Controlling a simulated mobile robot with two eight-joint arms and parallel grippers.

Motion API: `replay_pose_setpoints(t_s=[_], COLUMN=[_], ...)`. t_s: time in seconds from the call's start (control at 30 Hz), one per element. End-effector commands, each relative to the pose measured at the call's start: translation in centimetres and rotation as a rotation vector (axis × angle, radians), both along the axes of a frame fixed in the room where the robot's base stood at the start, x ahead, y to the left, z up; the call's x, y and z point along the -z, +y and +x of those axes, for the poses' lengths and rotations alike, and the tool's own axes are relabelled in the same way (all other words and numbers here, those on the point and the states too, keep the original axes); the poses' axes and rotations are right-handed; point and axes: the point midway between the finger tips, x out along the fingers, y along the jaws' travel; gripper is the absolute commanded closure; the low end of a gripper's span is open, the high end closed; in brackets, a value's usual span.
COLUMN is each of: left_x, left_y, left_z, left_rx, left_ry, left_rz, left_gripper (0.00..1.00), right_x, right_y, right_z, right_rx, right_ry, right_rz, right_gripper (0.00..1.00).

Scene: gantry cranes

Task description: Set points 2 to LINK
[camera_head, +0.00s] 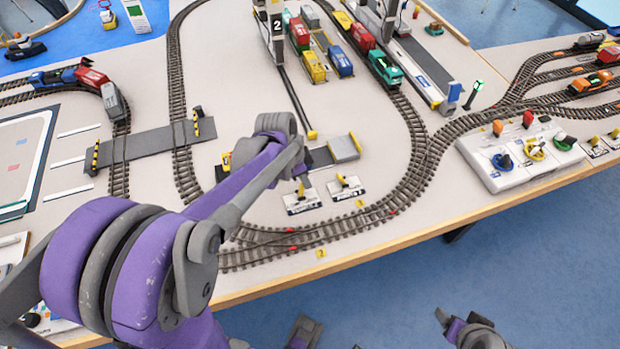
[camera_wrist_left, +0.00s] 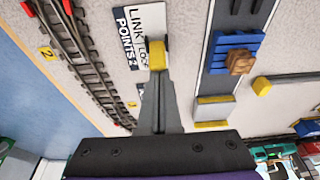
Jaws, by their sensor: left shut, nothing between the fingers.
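In the left wrist view, a white switch plate (camera_wrist_left: 130,28) reads LINK, part of a second word starting LOO, and POINTS 2. Its lever has a yellow handle (camera_wrist_left: 157,55), which covers the end of the second word. I cannot tell which way the lever leans. My left gripper (camera_wrist_left: 157,90) is shut and empty, its tips close to the handle; I cannot tell if they touch. In the head view, my left gripper (camera_head: 300,178) is above the left lever plate (camera_head: 302,203), and the arm partly hides this area. Parts of my right arm show at the bottom edge.
A second lever plate (camera_head: 346,190) with a yellow handle stands just right. Curved track (camera_head: 300,237) runs in front, near the wooden table edge. A grey-yellow buffer platform (camera_head: 343,149) stands behind. A white control panel (camera_head: 520,165) lies right. The mat between is clear.

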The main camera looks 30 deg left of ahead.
Motion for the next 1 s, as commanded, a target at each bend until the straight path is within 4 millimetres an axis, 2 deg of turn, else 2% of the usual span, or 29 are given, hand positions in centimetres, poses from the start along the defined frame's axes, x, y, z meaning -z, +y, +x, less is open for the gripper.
replay_pose_setpoints(t_s=[0.3,0.6,1.0], left_x=[0.0,-0.3,-1.9], left_y=[1.4,1.1,1.1], left_z=[-1.5,-1.3,-1.3], left_rx=[-0.006,0.001,0.001], left_ry=[-0.222,-0.213,-0.211], left_rz=[-0.188,-0.182,-0.181], left_gripper=[1.00,1.00,1.00], right_x=[1.1,0.7,-0.7], right_y=[0.0,0.0,0.0], right_z=[-0.1,-0.1,0.1], right_rx=[0.000,0.000,0.000], right_ry=[0.003,0.002,-0.002], right_rz=[0.000,0.000,0.000], right_gripper=[0.29,0.29,0.29])
